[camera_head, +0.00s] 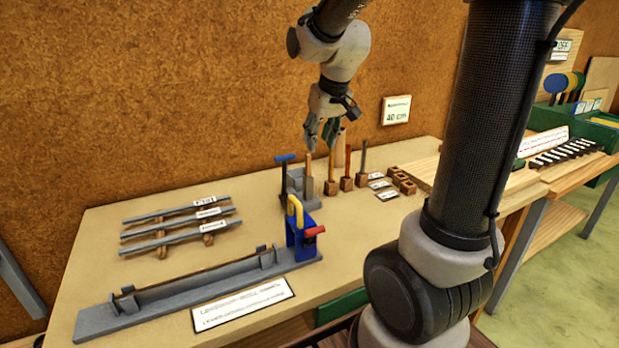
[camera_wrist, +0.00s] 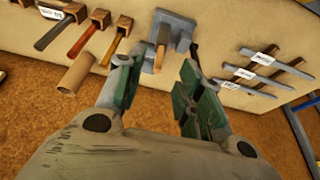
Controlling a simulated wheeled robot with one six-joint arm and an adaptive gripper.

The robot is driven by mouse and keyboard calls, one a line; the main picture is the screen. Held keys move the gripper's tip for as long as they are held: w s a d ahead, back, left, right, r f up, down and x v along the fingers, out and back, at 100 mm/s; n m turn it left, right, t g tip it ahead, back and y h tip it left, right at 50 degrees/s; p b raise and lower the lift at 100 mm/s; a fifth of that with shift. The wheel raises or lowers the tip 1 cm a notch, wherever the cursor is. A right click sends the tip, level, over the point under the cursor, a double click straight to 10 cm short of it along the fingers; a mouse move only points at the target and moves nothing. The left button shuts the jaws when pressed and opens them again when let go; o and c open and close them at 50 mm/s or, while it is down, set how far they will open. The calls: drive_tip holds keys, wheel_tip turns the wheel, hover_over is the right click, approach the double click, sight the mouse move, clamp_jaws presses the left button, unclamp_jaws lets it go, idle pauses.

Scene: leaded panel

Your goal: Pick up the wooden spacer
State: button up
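A slim pale wooden piece (camera_head: 309,168), which looks like the wooden spacer, stands upright at a grey stand (camera_head: 296,186) on the workbench. It also shows in the wrist view (camera_wrist: 161,46), beyond and between my fingers. My gripper (camera_head: 319,138) is open and empty, pointing down just above the wooden piece; I cannot tell the exact gap. In the wrist view my gripper (camera_wrist: 157,70) has its two green-padded fingers well apart. The lower end of the wooden piece is partly hidden by the stand.
Yellow (camera_head: 331,170), red (camera_head: 348,165) and grey (camera_head: 363,160) handled tools stand in wooden blocks on the right. A light wooden cylinder (camera_wrist: 76,73) stands behind them. A blue clamp (camera_head: 302,238) on a long grey fixture (camera_head: 190,292) is in front; grey bars (camera_head: 178,238) lie left.

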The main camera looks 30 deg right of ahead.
sight(309, 155)
drive_tip(key=w+f, duration=0.2)
drive_tip(key=w, duration=0.1)
drive_tip(key=shift+w+f, duration=0.1)
drive_tip(key=shift+w, duration=0.15)
drive_tip(key=x, duration=0.7)
drive_tip(key=shift+a, duration=0.15)
drive_tip(key=c, duration=0.8)
